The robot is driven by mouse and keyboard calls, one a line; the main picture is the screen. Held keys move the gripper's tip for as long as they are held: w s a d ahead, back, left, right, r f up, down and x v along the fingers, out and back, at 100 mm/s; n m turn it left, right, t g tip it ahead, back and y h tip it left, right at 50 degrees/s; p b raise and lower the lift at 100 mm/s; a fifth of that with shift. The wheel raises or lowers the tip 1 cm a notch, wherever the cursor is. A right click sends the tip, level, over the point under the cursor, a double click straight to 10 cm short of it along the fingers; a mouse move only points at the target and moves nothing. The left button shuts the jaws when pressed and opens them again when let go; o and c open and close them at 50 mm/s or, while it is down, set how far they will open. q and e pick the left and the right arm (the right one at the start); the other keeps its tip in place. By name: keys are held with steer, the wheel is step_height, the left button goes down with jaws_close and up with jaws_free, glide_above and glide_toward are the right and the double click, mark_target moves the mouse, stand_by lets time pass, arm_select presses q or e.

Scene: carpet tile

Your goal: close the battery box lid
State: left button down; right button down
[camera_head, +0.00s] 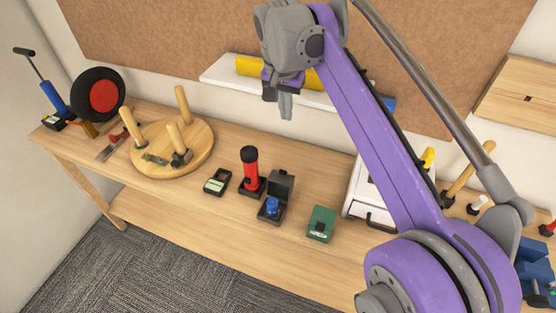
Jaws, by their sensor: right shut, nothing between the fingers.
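The battery box (271,216) appears to be the small dark box near the middle of the wooden bench. Its lid (281,184) stands up open at the back edge. A small blue cylinder (271,205) sits inside the box. My right gripper (283,105) hangs above and behind the box, in front of the wall shelf, well apart from the lid. Its fingers are shut and hold nothing. My left gripper is not in view.
A dark meter-like device (217,182) lies farther left, and a green box (320,223) sits to the right. A round wooden board with pegs (190,133) is at left. A white case (367,190) stands at right.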

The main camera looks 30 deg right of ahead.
steer(key=b, duration=0.2)
glide_toward(285, 173)
steer(key=w+d+f, duration=0.5)
steer(key=d+f, duration=0.1)
steer(key=f, duration=0.2)
steer(key=a, duration=0.1)
steer(key=s+a, duration=0.1)
steer(key=s+a+p, duration=0.1)
steer(key=shift+s+a+r, duration=0.1)
steer(key=shift+a+r, duration=0.1)
steer(key=shift+r, duration=0.1)
steer(key=shift+s+a+r, duration=0.1)
steer(key=shift+a, duration=0.05)
steer(key=shift+s+a+r+h, duration=0.1)
steer(key=shift+s+a+h, duration=0.1)
steer(key=shift+h, duration=0.1)
